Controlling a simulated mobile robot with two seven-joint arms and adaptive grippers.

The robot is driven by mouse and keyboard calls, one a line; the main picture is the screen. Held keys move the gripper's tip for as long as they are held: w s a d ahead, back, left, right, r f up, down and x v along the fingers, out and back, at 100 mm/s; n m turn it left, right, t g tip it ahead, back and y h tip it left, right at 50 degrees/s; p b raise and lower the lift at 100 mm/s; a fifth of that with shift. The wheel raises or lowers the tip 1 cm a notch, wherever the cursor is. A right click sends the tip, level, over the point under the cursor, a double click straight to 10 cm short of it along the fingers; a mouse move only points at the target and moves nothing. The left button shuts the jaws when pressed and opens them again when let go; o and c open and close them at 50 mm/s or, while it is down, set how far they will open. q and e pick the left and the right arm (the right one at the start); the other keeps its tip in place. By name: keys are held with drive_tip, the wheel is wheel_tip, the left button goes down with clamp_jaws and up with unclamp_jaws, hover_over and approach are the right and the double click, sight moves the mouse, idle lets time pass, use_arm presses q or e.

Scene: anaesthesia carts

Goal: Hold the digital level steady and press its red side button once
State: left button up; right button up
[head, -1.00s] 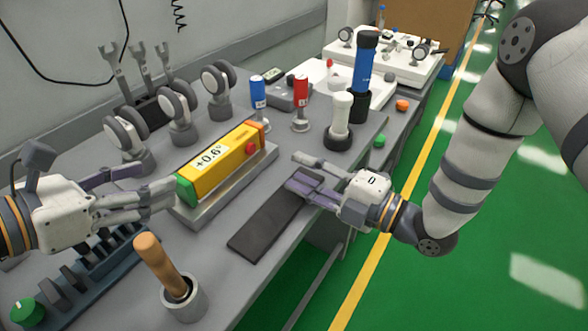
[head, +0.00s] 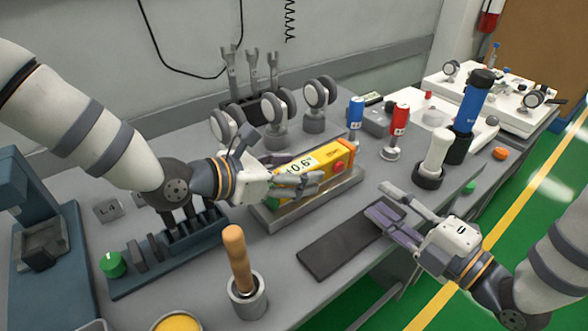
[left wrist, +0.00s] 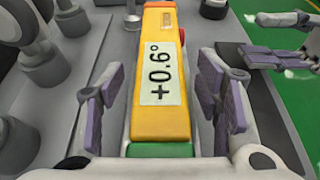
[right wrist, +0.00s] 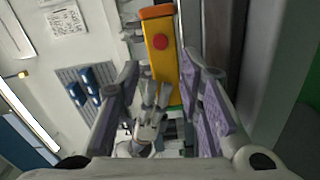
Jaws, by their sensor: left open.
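The digital level (head: 345,150) is a yellow bar with an orange far end and a green near end, lying on a grey metal block (head: 349,186). Its display reads +0.6° in the left wrist view (left wrist: 159,75). The red side button (head: 338,167) faces my right arm and also shows in the right wrist view (right wrist: 160,43). My left gripper (head: 300,180) is open, its fingers on either side of the level's near end, with gaps visible in the left wrist view. My right gripper (head: 384,203) is open and empty, apart from the level on its button side.
A dark mat (head: 335,250) lies in front of the block. A wooden-handled tool (head: 237,255) stands in a cup at the front. Wheel-like pieces on stands (head: 278,118) are behind the level. Red (head: 399,120) and blue (head: 355,112) cylinders stand to the right.

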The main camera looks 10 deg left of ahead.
use_arm(q)
drive_tip(key=shift+c, duration=0.3)
clamp_jaws()
use_arm(e)
clamp_jaws()
idle(0.7)
